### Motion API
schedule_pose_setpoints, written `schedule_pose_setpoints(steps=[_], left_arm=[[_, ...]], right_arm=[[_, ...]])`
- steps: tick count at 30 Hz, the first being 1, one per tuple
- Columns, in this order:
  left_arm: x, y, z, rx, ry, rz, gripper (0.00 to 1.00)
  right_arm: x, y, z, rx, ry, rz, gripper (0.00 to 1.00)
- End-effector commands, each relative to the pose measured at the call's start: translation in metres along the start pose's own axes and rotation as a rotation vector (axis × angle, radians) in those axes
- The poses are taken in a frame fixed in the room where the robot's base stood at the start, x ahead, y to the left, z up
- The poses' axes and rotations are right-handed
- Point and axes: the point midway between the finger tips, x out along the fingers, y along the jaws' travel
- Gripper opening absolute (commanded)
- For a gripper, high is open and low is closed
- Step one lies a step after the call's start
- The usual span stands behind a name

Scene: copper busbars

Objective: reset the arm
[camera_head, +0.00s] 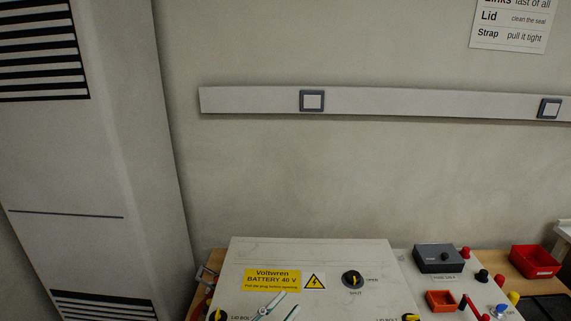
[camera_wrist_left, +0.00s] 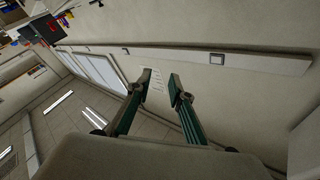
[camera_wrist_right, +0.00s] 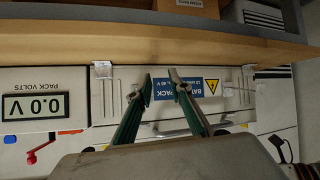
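My left gripper shows in the left wrist view (camera_wrist_left: 160,84) with its two teal fingers apart and nothing between them. It faces the wall, well clear of any object. In the head view, what look like its fingertips (camera_head: 279,304) show at the bottom edge in front of the battery box (camera_head: 330,255). My right gripper (camera_wrist_right: 160,80) is also open and empty. It points at a pale case with a blue battery pack label (camera_wrist_right: 190,89). I cannot tell how far its fingertips are from that case. The right gripper is not visible in the head view.
The battery box has a black knob (camera_head: 352,280). A display (camera_wrist_right: 32,106) reads 0.0 V. A wooden edge (camera_wrist_right: 130,43) crosses the right wrist view.

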Motion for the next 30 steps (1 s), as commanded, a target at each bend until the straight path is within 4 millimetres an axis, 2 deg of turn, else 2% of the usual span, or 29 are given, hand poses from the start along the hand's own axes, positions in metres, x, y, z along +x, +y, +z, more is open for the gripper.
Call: schedule_pose_setpoints(steps=[1, 5, 6, 10, 12, 15, 18, 21, 30], left_arm=[[-0.023, -0.001, 0.029, -0.055, -0.102, -0.044, 0.21], [-0.084, 0.0, 0.093, -0.165, -0.339, -0.127, 0.21], [-0.105, 0.003, 0.111, -0.196, -0.408, -0.146, 0.21], [-0.176, 0.018, 0.157, -0.288, -0.619, -0.188, 0.21], [-0.211, 0.027, 0.173, -0.328, -0.713, -0.2, 0.21], [-0.252, 0.039, 0.189, -0.374, -0.817, -0.21, 0.21], [-0.278, 0.048, 0.197, -0.403, -0.883, -0.214, 0.21], [-0.291, 0.051, 0.2, -0.417, -0.913, -0.215, 0.21], [-0.293, 0.052, 0.201, -0.418, -0.919, -0.215, 0.21]], right_arm=[[0.0, 0.0, 0.0, 0.0, 0.0, 0.0, 0.2], [0.0, 0.0, 0.0, 0.0, 0.0, 0.0, 0.2], [0.0, 0.0, 0.0, 0.0, 0.0, 0.0, 0.2], [0.0, 0.0, 0.0, -0.001, 0.0, 0.0, 0.2], [0.0, 0.0, 0.0, -0.001, 0.0, 0.0, 0.2], [0.0, 0.0, 0.0, -0.001, 0.0, 0.0, 0.2], [0.0, 0.0, 0.0, -0.001, 0.0, 0.0, 0.2], [0.0, 0.0, 0.0, -0.001, 0.0, 0.0, 0.2], [0.0, 0.0, 0.0, -0.001, 0.0, 0.0, 0.2]])
